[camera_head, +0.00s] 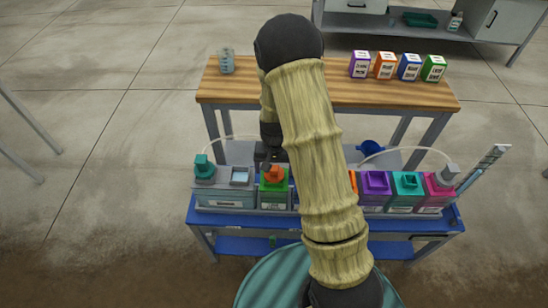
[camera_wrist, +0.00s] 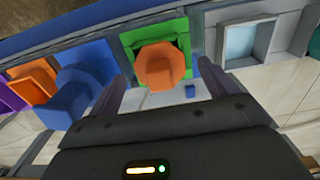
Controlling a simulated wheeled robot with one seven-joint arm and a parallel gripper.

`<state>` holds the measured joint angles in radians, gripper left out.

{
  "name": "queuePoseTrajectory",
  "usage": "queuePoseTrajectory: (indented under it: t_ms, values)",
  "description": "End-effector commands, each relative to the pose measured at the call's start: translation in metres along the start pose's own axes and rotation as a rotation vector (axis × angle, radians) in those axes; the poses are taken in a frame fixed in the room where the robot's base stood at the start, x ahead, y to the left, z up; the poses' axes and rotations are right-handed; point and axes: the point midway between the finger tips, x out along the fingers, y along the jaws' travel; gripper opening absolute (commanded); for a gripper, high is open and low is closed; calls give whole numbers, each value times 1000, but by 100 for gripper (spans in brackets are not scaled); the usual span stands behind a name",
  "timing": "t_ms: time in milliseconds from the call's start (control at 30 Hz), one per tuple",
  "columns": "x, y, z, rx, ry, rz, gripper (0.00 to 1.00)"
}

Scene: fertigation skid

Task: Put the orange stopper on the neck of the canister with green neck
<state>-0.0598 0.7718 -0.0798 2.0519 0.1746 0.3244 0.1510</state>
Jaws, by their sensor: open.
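The canister with the green neck (camera_head: 274,202) stands in the row on the blue bench. The orange stopper (camera_head: 273,175) is at its green top, and from above it covers the middle of the green square. In the wrist view the stopper (camera_wrist: 160,65) shows as an orange octagon, with green (camera_wrist: 131,40) around it. Whether it is fully seated cannot be told. My gripper (camera_head: 270,153) is open just above the stopper. In the wrist view its two fingers (camera_wrist: 158,78) stand apart on either side of the stopper, with no clear grip.
A blue-topped canister (camera_wrist: 72,95) and an orange one (camera_wrist: 30,80) stand beside it. A grey unit with a light-blue window (camera_head: 239,176) is on the other side. Purple (camera_head: 375,183), teal (camera_head: 407,183) and pink (camera_head: 438,188) canisters stand right. A wooden table (camera_head: 230,88) with coloured boxes is behind.

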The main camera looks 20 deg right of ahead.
Motion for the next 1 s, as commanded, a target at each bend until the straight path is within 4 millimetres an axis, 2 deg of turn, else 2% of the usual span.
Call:
queuePoseTrajectory:
  t_ms: [133, 267, 800, 1000]
  values:
    - [-14, 0, -1, 0, 3, -1, 84]
    - [-37, -1, -1, -1, 5, -1, 84]
    - [-144, 0, -1, -1, 5, -1, 84]
    - [-169, 0, 0, 0, 2, 0, 84]
